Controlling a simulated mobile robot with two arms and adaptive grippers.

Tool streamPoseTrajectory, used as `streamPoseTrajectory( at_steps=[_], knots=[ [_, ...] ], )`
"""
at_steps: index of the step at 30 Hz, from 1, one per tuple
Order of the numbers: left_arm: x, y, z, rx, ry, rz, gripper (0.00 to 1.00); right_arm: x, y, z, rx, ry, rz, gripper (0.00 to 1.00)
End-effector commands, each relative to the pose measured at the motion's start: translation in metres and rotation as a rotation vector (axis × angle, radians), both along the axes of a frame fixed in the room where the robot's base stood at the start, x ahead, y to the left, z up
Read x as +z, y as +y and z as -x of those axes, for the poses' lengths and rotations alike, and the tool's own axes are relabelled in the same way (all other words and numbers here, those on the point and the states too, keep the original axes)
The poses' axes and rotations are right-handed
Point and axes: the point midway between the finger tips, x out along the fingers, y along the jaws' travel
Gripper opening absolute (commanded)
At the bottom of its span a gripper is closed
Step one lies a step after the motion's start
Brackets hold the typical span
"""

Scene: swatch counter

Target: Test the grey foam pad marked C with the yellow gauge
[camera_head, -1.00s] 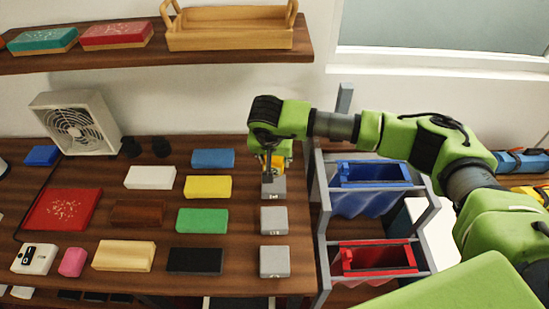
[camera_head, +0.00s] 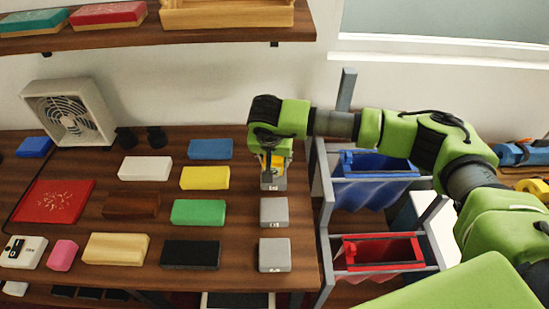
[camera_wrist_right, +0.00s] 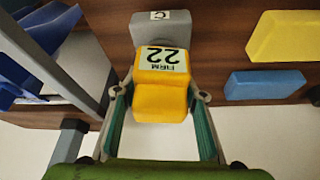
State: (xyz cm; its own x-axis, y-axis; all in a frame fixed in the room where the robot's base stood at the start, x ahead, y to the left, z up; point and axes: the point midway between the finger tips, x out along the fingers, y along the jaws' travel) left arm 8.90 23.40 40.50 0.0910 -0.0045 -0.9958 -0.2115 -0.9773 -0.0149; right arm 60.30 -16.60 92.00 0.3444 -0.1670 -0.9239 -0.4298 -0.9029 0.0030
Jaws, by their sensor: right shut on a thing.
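My right gripper (camera_wrist_right: 160,105) is shut on the yellow gauge (camera_wrist_right: 160,98), whose label reads FIRM 22, upside down in the right wrist view. The gauge's far end meets or overlaps the grey foam pad marked C (camera_wrist_right: 176,32); it appears to touch. In the head view the right gripper (camera_head: 272,168) points down over this pad (camera_head: 274,184), the farthest in a column of grey pads, and the yellow gauge (camera_head: 272,161) shows partly between the fingers. Two more grey pads, a middle one (camera_head: 274,212) and a near one (camera_head: 274,256), lie nearer. My left gripper is out of view.
Coloured blocks, such as the green one (camera_head: 199,213) and yellow one (camera_head: 205,178), lie left of the pads. A rack with a blue bin (camera_head: 374,166) and a red bin (camera_head: 379,252) stands right of the counter. A shelf (camera_head: 200,38) runs along the back wall.

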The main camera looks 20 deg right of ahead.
Motion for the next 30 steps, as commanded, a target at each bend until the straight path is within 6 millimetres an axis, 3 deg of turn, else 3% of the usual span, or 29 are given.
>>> streamPoseTrajectory(
  at_steps=[30],
  knots=[
    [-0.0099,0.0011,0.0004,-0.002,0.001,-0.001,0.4,-0.0097,0.0,-0.0002,0.0,-0.001,0.0,0.21]
  ],
)
